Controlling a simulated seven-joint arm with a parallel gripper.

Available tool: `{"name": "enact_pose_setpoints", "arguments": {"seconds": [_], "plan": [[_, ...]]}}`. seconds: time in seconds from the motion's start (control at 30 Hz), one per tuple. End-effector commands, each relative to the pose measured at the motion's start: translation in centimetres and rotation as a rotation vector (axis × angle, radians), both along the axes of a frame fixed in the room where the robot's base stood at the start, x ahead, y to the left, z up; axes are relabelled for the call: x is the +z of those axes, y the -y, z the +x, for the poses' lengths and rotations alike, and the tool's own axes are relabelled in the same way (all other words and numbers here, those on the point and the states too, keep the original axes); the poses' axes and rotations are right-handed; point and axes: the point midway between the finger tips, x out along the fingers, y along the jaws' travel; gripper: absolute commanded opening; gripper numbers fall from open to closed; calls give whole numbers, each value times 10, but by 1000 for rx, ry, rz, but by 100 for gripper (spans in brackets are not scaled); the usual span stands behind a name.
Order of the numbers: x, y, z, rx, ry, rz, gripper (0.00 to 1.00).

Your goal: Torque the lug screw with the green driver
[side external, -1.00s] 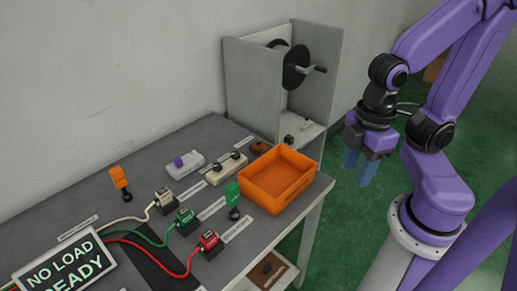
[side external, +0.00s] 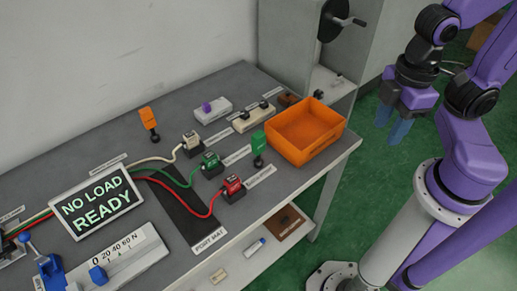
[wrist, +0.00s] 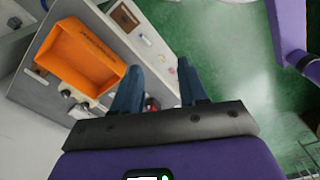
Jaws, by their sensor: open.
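The green driver (side external: 258,143) stands upright, handle up, on the grey bench in front of the orange bin. A white, a green and a red terminal block (side external: 192,142) (side external: 211,164) (side external: 233,188) sit in a row to its left, each with a cable of its colour. I cannot make out which part is the lug screw. My gripper (side external: 393,122) is open and empty, its blue fingers pointing down beyond the bench's right edge, well apart from the driver. In the wrist view its fingers (wrist: 160,72) are spread, with nothing between them held.
The orange bin (side external: 341,127) stands at the bench's right end, between my gripper and the driver. An orange-handled driver (side external: 148,118) stands farther back. A sign (side external: 96,203) reads NO LOAD READY. A grey cabinet with a crank (side external: 348,21) stands behind. A lower shelf holds small items.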

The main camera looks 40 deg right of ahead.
Motion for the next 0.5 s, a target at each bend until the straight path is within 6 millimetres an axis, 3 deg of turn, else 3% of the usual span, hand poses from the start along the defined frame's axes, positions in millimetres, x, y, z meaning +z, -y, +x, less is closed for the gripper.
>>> {"name": "enact_pose_setpoints", "arguments": {"seconds": [0.03,0.07,0.37,0.5], "plan": [[0,0,0,0,0,0,46],[0,0,0,0,0,0,55],[0,0,1,1,0,0,55],[1,-9,13,25,1,-3,55]]}}
